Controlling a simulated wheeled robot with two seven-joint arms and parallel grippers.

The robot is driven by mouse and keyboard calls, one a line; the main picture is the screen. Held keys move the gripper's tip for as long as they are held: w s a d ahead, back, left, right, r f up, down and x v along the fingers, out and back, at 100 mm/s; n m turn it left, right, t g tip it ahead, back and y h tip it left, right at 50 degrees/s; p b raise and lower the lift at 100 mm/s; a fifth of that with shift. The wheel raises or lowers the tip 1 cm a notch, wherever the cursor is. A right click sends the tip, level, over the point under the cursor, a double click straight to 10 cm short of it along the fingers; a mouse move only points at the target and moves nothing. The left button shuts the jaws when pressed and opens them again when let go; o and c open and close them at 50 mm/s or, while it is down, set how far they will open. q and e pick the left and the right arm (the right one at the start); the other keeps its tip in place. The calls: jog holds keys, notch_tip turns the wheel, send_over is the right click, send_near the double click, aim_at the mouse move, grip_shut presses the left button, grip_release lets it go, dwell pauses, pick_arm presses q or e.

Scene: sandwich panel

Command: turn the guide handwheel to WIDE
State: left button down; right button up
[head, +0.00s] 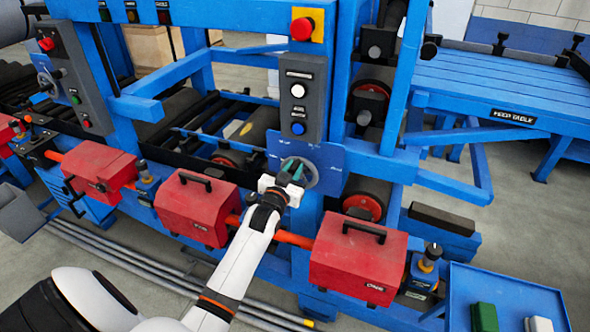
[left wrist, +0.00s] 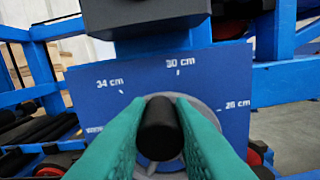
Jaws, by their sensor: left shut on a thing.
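The guide handwheel (head: 308,176) is a grey disc on a blue scale plate (head: 330,158) at the middle of the head view. The wheel also shows in the left wrist view (left wrist: 208,112), in front of the plate marked 34 cm, 30 cm and 26 cm. A small label at the plate's lower left is too blurred to read surely. My left gripper (head: 291,172) is at the wheel. Its teal fingers (left wrist: 160,130) are shut on the black handle knob (left wrist: 160,118), one on each side. The fingers hide much of the wheel. My right gripper is not in view.
A grey button box (head: 300,98) hangs just above the plate, with a red emergency stop (head: 302,28) higher up. Red boxes (head: 360,258) line the rail below. A blue tray (head: 505,290) is at the lower right. Open floor lies at right.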

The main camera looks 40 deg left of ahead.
pick_arm(q)
jog(key=shift+a, duration=0.1)
dwell(0.3)
jog(key=c, duration=1.3)
grip_release()
jog(key=shift+s+f, duration=0.15)
jog(key=shift+s, duration=0.4)
jog(key=b+v, duration=0.3)
jog(key=v, duration=0.8)
